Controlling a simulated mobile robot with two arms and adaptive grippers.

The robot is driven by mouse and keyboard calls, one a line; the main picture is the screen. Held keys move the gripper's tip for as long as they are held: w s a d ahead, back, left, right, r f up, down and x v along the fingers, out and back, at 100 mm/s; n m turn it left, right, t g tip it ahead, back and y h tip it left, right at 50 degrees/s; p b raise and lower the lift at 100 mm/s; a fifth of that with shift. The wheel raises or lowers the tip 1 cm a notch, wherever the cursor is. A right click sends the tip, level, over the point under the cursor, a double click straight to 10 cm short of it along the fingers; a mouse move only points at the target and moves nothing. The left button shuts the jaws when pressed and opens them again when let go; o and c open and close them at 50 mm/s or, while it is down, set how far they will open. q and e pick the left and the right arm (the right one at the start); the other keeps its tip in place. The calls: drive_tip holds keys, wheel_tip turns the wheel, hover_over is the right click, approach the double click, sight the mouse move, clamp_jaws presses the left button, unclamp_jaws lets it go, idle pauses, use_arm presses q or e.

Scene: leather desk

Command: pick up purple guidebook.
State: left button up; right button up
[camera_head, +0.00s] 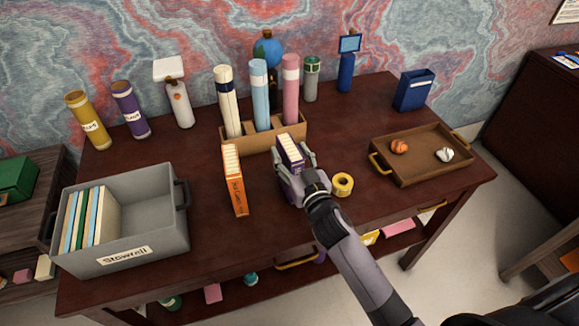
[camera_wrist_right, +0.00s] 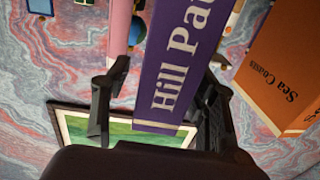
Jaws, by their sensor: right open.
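The purple guidebook (camera_head: 289,149) stands upright on the desk, pages facing up, just in front of the brown tube holder. In the right wrist view its purple spine (camera_wrist_right: 176,70), lettered "Hill Pat...", sits between the two fingers. My right gripper (camera_head: 296,160) is open, with one finger on each side of the book; a gap shows beside the left finger in the wrist view. The lower part of the book is hidden behind the gripper in the head view. My left gripper is not in view.
An orange book (camera_head: 235,182) stands close to the left. A yellow tape roll (camera_head: 342,185) lies just right of my gripper. The grey bin (camera_head: 152,244) with books is at left, the brown tray (camera_head: 417,179) at right. Tall tubes stand in the holder (camera_head: 240,144) behind.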

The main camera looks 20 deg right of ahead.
drive_tip(key=shift+w, duration=0.65)
drive_tip(key=shift+s, duration=0.1)
drive_tip(key=shift+c, duration=0.5)
clamp_jaws()
